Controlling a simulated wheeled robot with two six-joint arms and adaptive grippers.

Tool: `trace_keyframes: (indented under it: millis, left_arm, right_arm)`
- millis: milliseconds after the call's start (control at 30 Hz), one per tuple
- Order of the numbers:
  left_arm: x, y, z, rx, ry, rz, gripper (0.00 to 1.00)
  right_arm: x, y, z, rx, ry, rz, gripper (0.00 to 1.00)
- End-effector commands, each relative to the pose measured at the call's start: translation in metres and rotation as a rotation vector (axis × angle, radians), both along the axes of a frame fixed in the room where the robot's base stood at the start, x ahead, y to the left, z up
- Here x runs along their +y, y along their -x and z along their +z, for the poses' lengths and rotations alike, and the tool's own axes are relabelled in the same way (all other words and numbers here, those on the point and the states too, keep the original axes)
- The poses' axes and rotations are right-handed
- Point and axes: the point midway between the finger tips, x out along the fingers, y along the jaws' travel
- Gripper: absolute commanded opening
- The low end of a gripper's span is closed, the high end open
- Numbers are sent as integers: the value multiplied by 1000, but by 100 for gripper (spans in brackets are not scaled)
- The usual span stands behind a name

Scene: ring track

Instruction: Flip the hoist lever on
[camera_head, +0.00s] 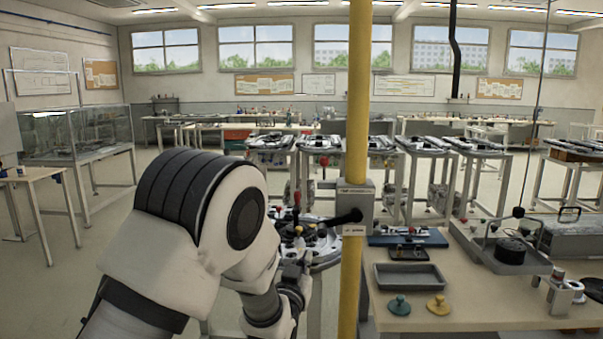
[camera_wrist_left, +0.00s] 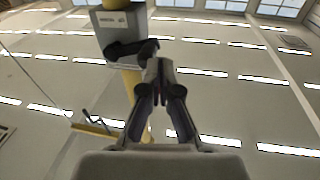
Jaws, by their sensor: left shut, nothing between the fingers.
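The hoist lever (camera_head: 340,218) is a black handle on a grey box (camera_head: 366,205) fixed to a yellow post (camera_head: 357,110), at the middle of the head view. It sticks out to the left and slightly down. My left gripper (camera_head: 304,258) is below and left of the lever, fingers shut and empty. In the wrist view its fingertips (camera_wrist_left: 158,68) are close to the lever's end; I cannot tell if they touch. My right gripper is not in view.
A table at the right holds a grey tray (camera_head: 410,276), a green knob (camera_head: 399,305), a yellow knob (camera_head: 438,304) and a hanging platform (camera_head: 500,245). A round station (camera_head: 325,250) with coloured knobs stands behind my left arm. Open floor lies at the left.

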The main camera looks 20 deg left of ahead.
Motion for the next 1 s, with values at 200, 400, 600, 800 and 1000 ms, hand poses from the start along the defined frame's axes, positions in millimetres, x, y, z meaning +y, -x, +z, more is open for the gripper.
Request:
trace_keyframes:
  millis: [200, 400, 600, 800, 1000]
  left_arm:
    - [-12, 5, 119, -183, -20, -17, 0]
    - [-12, 7, 133, -205, -20, -18, 0]
    - [-12, 6, 133, -203, -19, -18, 0]
    - [-10, -11, 140, -204, -17, -17, 0]
    - [-7, -51, 153, -204, -17, -17, 0]
  right_arm:
    - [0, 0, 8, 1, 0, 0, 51]
    - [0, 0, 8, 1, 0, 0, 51]
    - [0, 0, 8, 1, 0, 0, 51]
    - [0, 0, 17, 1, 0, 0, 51]
    - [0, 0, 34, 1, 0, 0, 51]
